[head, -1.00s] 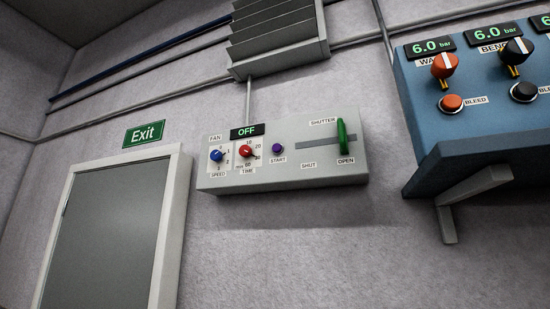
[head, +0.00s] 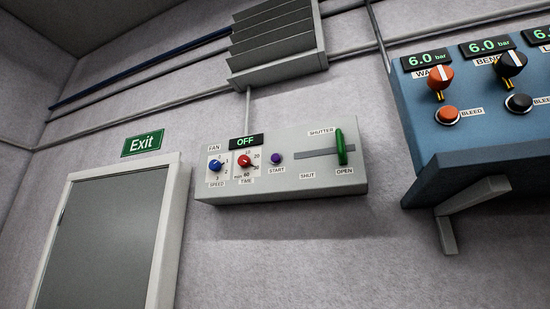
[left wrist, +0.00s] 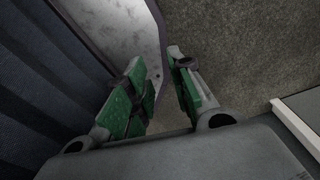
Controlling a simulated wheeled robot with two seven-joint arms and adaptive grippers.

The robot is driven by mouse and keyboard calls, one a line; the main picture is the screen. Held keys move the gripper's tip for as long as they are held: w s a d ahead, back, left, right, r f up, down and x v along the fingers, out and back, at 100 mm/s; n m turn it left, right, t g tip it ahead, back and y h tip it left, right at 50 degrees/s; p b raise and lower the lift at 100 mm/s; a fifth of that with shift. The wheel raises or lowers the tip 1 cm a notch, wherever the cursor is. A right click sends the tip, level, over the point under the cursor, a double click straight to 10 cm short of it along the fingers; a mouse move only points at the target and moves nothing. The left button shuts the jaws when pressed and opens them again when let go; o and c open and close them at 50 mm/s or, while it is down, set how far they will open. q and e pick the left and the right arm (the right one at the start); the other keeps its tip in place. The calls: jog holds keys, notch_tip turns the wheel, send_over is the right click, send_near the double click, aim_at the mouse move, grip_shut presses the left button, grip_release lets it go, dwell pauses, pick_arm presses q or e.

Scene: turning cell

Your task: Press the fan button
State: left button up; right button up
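The fan panel (head: 220,190) is a pale grey box on the wall in the head view. It carries a blue speed knob (head: 215,165), a red time knob (head: 244,161) and a purple START button (head: 276,157). The display (head: 246,141) above them reads OFF. A green shutter lever (head: 341,147) stands at the OPEN end of its slot. My left gripper (left wrist: 160,82) shows only in the left wrist view. Its two green-padded fingers are apart with nothing seen between them, far from any panel. My right gripper is in neither view.
A blue pressure panel (head: 450,147) with knobs, bleed buttons and a bracket is on the right. A louvred vent (head: 280,45) is above the fan panel. A door (head: 105,240) with an Exit sign (head: 143,142) is on the left. The wall below the fan panel is clear.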

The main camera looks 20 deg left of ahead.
pick_arm(q)
grip_shut()
dwell(1.0)
